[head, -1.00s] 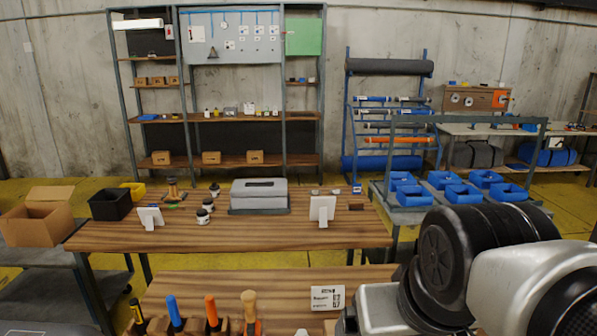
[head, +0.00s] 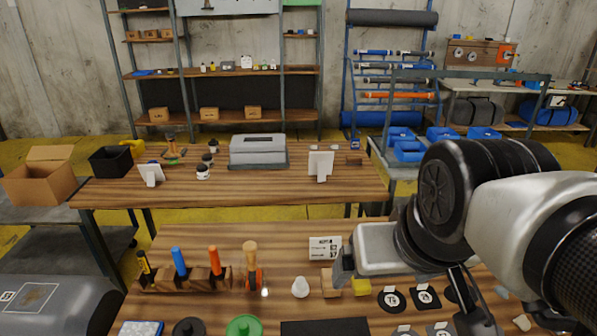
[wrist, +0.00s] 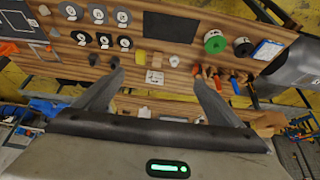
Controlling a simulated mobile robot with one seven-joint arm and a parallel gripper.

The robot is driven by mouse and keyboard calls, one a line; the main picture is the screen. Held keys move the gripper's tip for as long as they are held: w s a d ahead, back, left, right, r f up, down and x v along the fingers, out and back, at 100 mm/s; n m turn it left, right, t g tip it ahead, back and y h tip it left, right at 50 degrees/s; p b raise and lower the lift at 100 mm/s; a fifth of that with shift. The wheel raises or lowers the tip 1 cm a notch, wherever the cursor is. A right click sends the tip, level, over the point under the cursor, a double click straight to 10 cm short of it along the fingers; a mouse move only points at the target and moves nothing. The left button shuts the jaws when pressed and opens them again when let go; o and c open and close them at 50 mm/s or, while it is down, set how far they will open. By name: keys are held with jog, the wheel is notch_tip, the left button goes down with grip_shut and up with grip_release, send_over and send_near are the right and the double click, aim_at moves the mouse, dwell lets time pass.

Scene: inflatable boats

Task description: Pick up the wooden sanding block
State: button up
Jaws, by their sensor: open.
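The wooden sanding block (head: 327,285) is a small light-brown block on the near workbench (head: 205,236), between a white cone (head: 300,287) and a yellow block (head: 360,287). In the wrist view the sanding block (wrist: 157,60) is small and lies between my spread fingertips in the picture, some distance beyond them. My gripper (wrist: 156,72) is open and empty.
A tool rack (head: 185,278) and a wooden-handled tool (head: 251,262) stand left of the cone. A white sign (head: 324,248) stands behind the block. Black discs (head: 391,299) lie to the right. A black mat (head: 325,328) lies in front.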

jog(key=shift+w+f, duration=0.1)
jog(key=shift+w, duration=0.05)
jog(key=c, duration=0.4)
jog(key=shift+g+y, duration=0.3)
jog(key=shift+y, duration=0.2)
jog(key=w+f+b, duration=0.2)
jog(key=w, duration=0.1)
jog(key=w+f+b, duration=0.2)
jog(key=w+f, duration=0.1)
jog(key=w, duration=0.1)
jog(key=w+f+b, duration=0.2)
jog(key=w, duration=0.2)
jog(key=shift+a+f+b, duration=0.3)
jog(key=shift+c, duration=1.2)
jog(key=h+b, duration=0.1)
jog(key=b, duration=0.8)
send_over(330, 282)
jog(key=d, duration=0.1)
jog(key=shift+g, duration=0.3)
jog(key=f, duration=2.8)
jog(key=shift+s+f, duration=0.1)
jog(key=shift+s, duration=0.2)
jog(key=shift+a+b+x, duration=0.15)
jog(key=shift+b+x, duration=0.1)
jog(key=shift+x, duration=1.25)
jog(key=shift+a+b+x, duration=0.15)
jog(key=shift+b+x, duration=0.05)
jog(key=shift+x, duration=1.35)
jog(key=shift+s+f, duration=0.1)
jog(key=c, duration=1.2)
